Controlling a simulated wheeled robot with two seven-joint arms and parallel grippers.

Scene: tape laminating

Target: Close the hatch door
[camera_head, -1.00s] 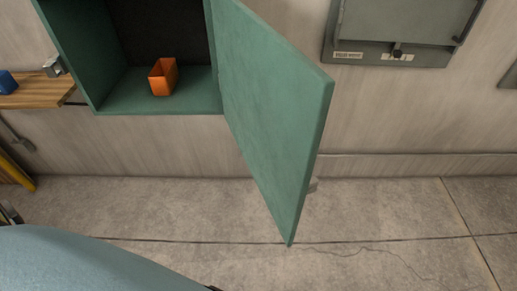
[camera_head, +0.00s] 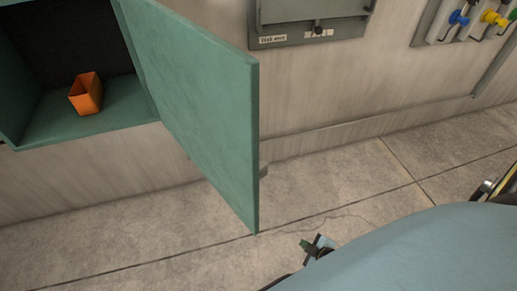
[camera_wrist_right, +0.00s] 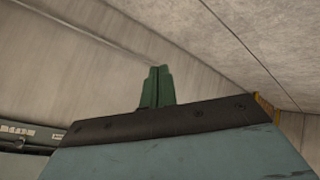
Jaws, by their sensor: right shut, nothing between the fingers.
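The green hatch door (camera_head: 205,105) stands open, swung out from the right side of a green wall cabinet (camera_head: 95,120). My left gripper is not in view.
An orange cup (camera_head: 86,94) stands inside the cabinet. A grey wall panel (camera_head: 315,30) is right of the door, with a panel of coloured knobs (camera_head: 470,20) farther right. The floor (camera_head: 330,190) by the door looks clear.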

